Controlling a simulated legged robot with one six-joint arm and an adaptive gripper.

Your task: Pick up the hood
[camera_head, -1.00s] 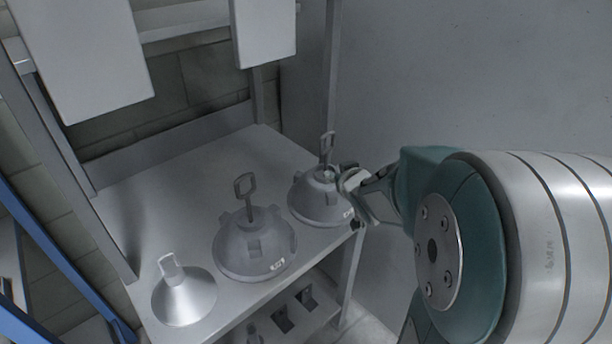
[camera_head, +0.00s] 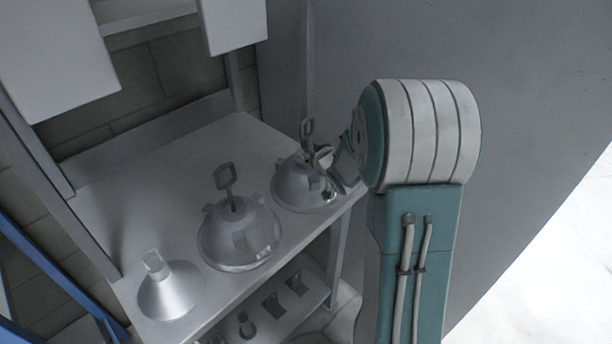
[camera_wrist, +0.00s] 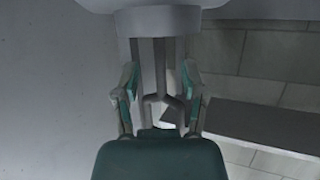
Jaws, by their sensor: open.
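Three grey hoods stand on a metal shelf (camera_head: 150,190) in the head view: a smooth cone (camera_head: 172,293) at left, a large ribbed dome (camera_head: 238,245) in the middle, and a ribbed dome (camera_head: 296,192) at right. Each has a handle on top; the right one's upright handle (camera_head: 307,129) is a loop. My gripper (camera_head: 326,172) is open at the right side of the right hood. In the wrist view, my open fingers (camera_wrist: 158,95) stand either side of a forked grey handle (camera_wrist: 160,72) below a pale rounded body (camera_wrist: 160,18). Contact cannot be told.
A lower shelf (camera_head: 280,310) holds several small dark items. Pale panels (camera_head: 50,60) hang above the left side of the shelf. A grey wall (camera_head: 520,100) stands behind my arm. A blue frame (camera_head: 50,265) is at the far left.

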